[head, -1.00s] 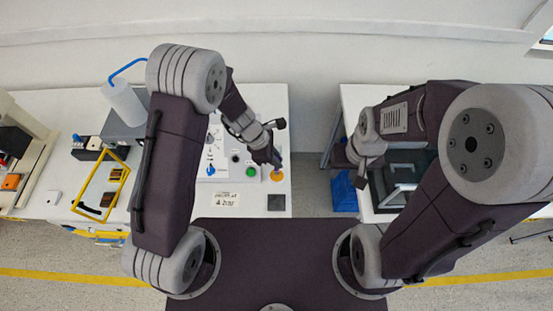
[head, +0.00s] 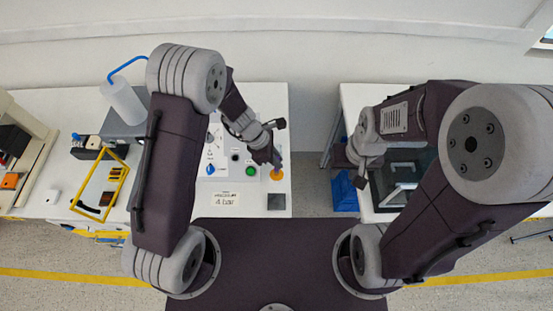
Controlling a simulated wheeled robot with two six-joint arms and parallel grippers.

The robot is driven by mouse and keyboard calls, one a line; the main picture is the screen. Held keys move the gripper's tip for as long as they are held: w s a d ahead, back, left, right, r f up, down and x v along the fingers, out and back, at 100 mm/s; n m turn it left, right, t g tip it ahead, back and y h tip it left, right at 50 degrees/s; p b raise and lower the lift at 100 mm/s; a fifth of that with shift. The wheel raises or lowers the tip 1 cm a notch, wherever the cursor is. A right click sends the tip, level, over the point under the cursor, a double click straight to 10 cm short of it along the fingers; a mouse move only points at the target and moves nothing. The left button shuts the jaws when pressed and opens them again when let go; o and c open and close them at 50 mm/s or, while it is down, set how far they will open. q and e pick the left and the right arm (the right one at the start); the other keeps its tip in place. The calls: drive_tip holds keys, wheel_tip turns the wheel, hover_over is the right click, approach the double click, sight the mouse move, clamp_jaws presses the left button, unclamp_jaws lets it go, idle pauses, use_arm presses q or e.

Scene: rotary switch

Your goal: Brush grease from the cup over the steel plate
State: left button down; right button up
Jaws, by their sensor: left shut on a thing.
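My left gripper (head: 275,161) is at the right end of the left bench and is shut on a small, pale, slim thing, probably the brush. The held thing points down beside an orange, round cup (head: 263,181); I cannot tell whether its tip is in the cup. A dark grey square (head: 276,202), probably the steel plate, lies flat on the bench just in front of the cup. My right gripper (head: 361,178) hangs by the left edge of the right bench, far from these things. Its jaws are too small to read.
A panel with a blue knob (head: 209,169) and a green button (head: 250,171) is left of the cup. A label card (head: 225,199) stands in front of it. A yellow frame (head: 101,190) and a white bottle (head: 122,102) are further left. A gap separates the benches.

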idle(0.5)
use_arm(q)
wheel_tip(320, 180, up, 7)
drive_tip(key=p, duration=0.7)
drive_tip(key=shift+f, duration=0.1)
idle(0.5)
drive_tip(key=m, duration=0.1)
drive_tip(key=m+g+b, duration=0.1)
drive_tip(key=shift+w+a+f+m+b, duration=0.1)
drive_tip(key=shift+w+a+m+b, duration=0.05)
drive_tip(key=shift+a+m+b, duration=0.15)
drive_tip(key=s+a+r+m+g+y+b, duration=0.1)
drive_tip(key=a+m+g+y+b, duration=0.2)
drive_tip(key=a+m, duration=1.2)
drive_tip(key=a+y+b, duration=0.1)
drive_tip(key=a+b, duration=0.1)
drive_tip(key=a, duration=0.1)
drive_tip(key=shift+s+g, duration=0.3)
